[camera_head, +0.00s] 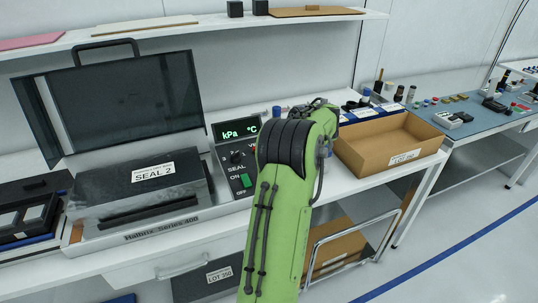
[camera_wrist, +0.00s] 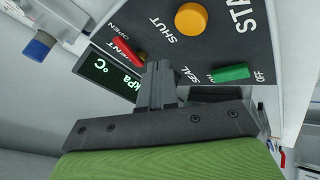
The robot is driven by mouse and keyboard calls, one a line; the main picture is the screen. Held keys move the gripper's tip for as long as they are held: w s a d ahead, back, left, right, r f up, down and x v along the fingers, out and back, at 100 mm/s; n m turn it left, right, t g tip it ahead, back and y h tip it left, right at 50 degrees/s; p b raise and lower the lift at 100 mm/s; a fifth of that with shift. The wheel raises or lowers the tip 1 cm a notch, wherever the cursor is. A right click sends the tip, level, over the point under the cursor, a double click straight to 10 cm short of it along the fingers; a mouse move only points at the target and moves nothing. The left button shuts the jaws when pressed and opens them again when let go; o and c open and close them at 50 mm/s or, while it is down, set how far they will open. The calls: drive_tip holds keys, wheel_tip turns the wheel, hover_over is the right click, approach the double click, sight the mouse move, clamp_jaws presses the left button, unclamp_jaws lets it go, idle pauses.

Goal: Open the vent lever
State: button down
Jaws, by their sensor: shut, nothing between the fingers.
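The vent lever (camera_wrist: 129,53) is a red bar on the dark control panel (camera_wrist: 225,45), with OPEN and SHUT lettering nearby. In the wrist view it lies just left of my gripper (camera_wrist: 158,68). My gripper's dark fingers are together and empty, with the tips close to the lever's right end. I cannot tell whether they touch it, or which mark the lever points to. In the head view my green arm covers most of the panel's right side and hides the lever and fingers.
An orange round knob (camera_wrist: 191,19) and a green switch (camera_wrist: 230,73) are close by on the panel. A display (camera_head: 236,130) reads kPa and °C. Left stands the sealer with its raised dark lid (camera_head: 125,95). A cardboard box (camera_head: 385,140) stands to the right.

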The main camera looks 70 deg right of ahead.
drive_tip(key=v, duration=0.6)
drive_tip(key=shift+s+p, duration=0.25)
drive_tip(key=shift+p, duration=0.2)
drive_tip(key=shift+r, duration=0.1)
